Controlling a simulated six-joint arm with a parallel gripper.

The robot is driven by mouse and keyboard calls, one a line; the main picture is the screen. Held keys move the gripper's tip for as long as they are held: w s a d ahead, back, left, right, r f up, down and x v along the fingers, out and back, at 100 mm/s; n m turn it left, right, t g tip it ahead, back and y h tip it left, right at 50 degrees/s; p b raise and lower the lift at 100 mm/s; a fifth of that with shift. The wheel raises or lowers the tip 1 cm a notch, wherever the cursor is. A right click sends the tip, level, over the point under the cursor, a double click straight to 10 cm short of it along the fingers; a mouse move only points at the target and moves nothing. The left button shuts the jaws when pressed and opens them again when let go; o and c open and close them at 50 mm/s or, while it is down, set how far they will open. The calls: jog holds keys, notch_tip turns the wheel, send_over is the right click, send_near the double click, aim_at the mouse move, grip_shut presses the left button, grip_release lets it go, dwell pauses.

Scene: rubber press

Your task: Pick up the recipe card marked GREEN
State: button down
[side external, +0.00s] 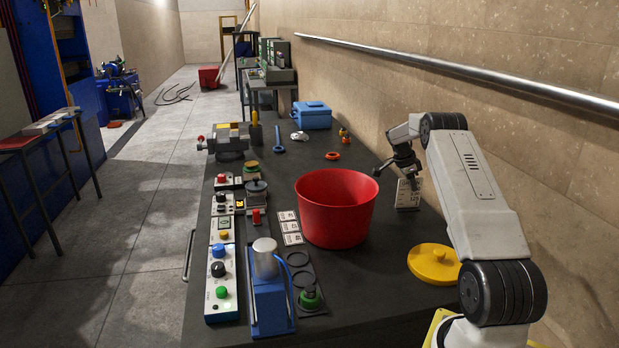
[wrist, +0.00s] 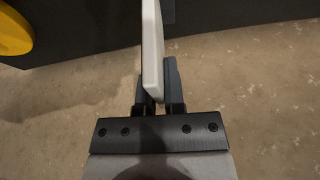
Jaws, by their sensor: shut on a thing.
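My gripper (side external: 408,174) is at the right side of the bench, near the wall, pointing down. It is shut on a white card (side external: 408,194) with dark markings, which hangs upright below the fingers. In the wrist view the card (wrist: 152,45) shows edge-on as a pale slab between the two dark fingers (wrist: 158,90). The markings are too small to read, so I cannot tell whether it says GREEN. I cannot tell whether its lower edge touches the bench.
A large red tub (side external: 336,210) stands left of my gripper. A yellow disc (side external: 434,263) lies in front of the card. Several small white cards (side external: 291,227) lie left of the tub, near a blue press (side external: 270,300). A blue box (side external: 312,115) stands farther back.

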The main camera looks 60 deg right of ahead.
jog(key=shift+r, duration=0.75)
jog(key=shift+s+a+r, duration=0.15)
jog(key=shift+r, duration=0.15)
jog(key=s+a+r, duration=0.7)
jog(key=a+r, duration=0.2)
jog(key=a, duration=0.2)
jog(key=shift+s+a+r, duration=0.15)
jog(key=shift+s, duration=0.15)
jog(key=shift+r, duration=0.1)
